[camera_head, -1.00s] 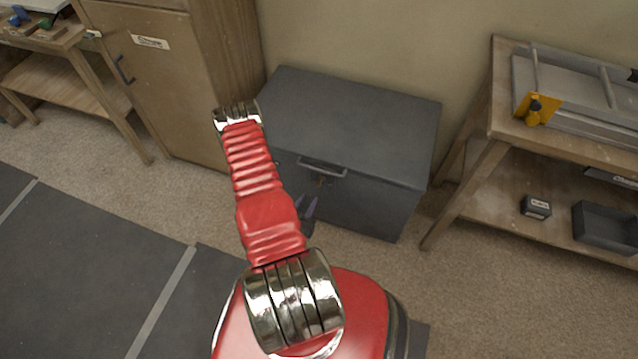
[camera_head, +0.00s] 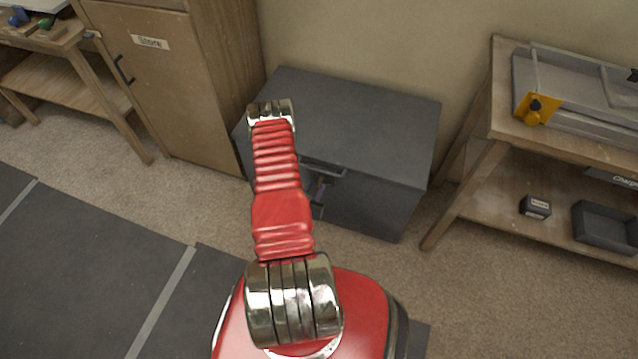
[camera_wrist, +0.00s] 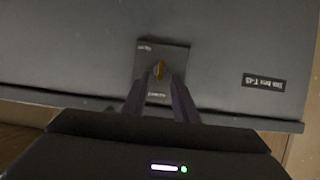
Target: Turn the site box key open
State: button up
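The grey site box (camera_head: 345,115) stands against the wall with its lid shut. Its front fills much of the wrist view (camera_wrist: 60,60). A brass key (camera_wrist: 160,69) sits in a dark lock plate (camera_wrist: 179,55) on that front, standing nearly upright in the wrist view. Small labels above and below the key are too blurred to read surely. My gripper (camera_wrist: 158,86) is open, its two dark fingers apart on either side of the key's lower end, with gaps showing. In the head view my gripper (camera_head: 320,192) is close to the box front, partly hidden by my arm.
The box's handle (camera_head: 324,170) is just above the lock. A wooden cabinet (camera_head: 155,80) stands left of the box. A wooden shelf table (camera_head: 490,150) stands to the right. Dark mats (camera_head: 90,260) cover floor at left; carpet beside the box is clear.

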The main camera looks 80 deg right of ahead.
aim_at(318, 184)
jog(key=shift+x, duration=2.2)
jog(key=shift+c, duration=0.7)
grip_shut()
jog(key=shift+a, duration=0.1)
